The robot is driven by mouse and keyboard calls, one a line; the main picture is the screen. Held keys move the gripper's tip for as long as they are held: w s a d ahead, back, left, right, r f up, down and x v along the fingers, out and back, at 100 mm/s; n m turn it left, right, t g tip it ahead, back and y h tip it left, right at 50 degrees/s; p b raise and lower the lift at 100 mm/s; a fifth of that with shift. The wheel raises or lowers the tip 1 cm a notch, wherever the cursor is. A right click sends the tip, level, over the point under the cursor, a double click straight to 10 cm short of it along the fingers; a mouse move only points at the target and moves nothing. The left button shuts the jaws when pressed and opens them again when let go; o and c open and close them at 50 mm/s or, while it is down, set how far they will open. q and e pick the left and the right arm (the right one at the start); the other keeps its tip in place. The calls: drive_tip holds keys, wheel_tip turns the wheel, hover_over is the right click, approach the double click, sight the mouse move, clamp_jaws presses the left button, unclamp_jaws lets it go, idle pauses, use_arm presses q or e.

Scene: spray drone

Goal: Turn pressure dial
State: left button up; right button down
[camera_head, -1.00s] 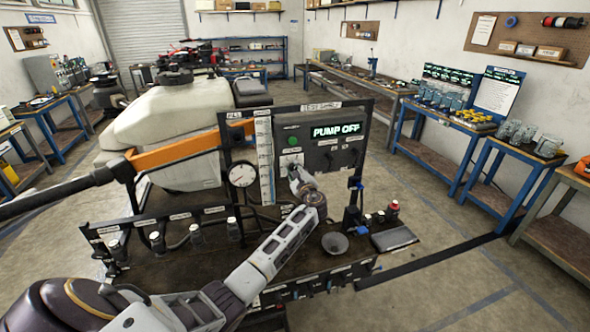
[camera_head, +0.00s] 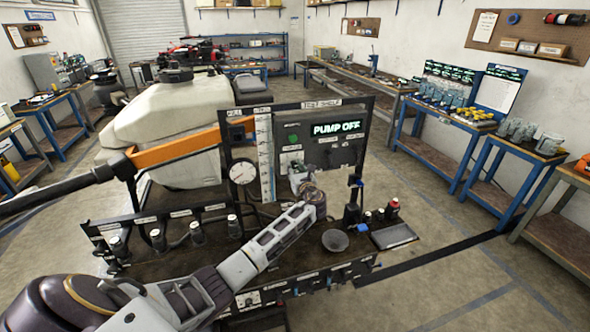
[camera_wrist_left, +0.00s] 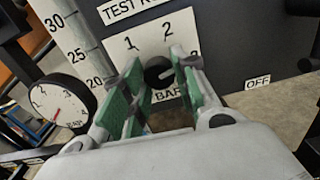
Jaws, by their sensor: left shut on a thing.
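The pressure dial (camera_wrist_left: 158,72) is a small black round knob on a white plate marked 1, 2, 3 and BAR, on the dark test panel. My left gripper (camera_wrist_left: 160,80) is shut on it, with green-lined fingers on both sides of the knob. In the head view my left gripper (camera_head: 299,178) is at the lower part of the panel and hides the dial there. A round white gauge (camera_head: 242,173) with a red needle is left of it; it also shows in the left wrist view (camera_wrist_left: 58,104). My right gripper is not in view.
A level scale (camera_head: 265,155) stands left of the dial. A grey funnel (camera_head: 335,240), a dark tray (camera_head: 393,236) and small bottles (camera_head: 392,209) are on the bench at right. Several capped nozzles line the front left.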

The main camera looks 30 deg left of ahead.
use_arm(q)
drive_tip(key=shift+s+f+m, duration=0.1)
drive_tip(key=shift+f+m, duration=0.2)
drive_tip(key=shift+m, duration=1)
drive_tip(key=o, duration=0.9)
drive_tip(key=shift+o, duration=0.6)
drive_tip(key=shift+r, duration=0.15)
drive_tip(key=v, duration=1.2)
